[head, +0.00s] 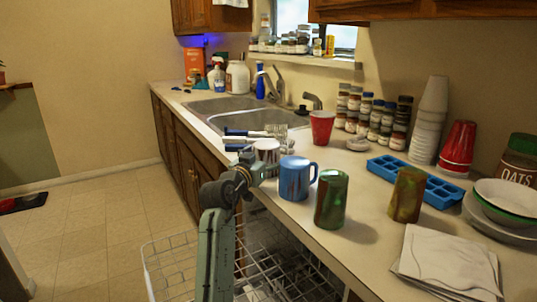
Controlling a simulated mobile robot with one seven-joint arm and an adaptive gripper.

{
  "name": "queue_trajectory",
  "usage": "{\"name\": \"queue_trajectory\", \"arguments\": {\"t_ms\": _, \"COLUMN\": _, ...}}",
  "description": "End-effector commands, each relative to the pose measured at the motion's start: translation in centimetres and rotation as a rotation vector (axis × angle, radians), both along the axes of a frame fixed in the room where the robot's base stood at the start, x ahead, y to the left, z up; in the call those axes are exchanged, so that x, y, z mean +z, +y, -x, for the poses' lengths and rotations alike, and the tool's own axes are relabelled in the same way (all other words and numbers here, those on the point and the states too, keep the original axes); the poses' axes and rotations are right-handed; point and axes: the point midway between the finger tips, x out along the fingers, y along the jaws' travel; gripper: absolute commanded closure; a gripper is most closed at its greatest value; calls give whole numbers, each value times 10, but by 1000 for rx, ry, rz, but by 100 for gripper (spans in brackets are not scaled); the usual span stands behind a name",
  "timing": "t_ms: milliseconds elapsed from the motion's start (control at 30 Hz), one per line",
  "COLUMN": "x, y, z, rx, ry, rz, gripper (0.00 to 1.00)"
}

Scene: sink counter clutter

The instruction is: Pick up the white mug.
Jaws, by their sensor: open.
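The white mug (267,147) stands on the counter near its front edge, left of and a little behind a blue mug (293,180). Only its upper part shows clearly; my gripper and the blue mug cover some of the rest. My gripper (256,165) is at counter height beside the white mug, on its near left side. The jaws are open. They are small in the head view, and I cannot tell whether they touch the mug.
A green-brown cup (331,200) and another (407,194) stand to the right. Blue-handled utensils (247,133) lie just behind the white mug, near the sink (215,107). A red cup (321,127) stands further back. An open dishwasher rack (180,268) is below the counter.

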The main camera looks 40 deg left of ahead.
Motion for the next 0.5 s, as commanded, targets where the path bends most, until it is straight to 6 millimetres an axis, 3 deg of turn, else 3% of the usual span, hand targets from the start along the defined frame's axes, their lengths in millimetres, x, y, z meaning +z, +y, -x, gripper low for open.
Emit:
{"name": "queue_trajectory", "arguments": {"t_ms": 300, "x": 0, "y": 1, "z": -6, "rx": 0, "ry": 0, "rz": -1, "gripper": 12}}
{"name": "queue_trajectory", "arguments": {"t_ms": 500, "x": 0, "y": 1, "z": -6, "rx": 0, "ry": 0, "rz": -1, "gripper": 25}}
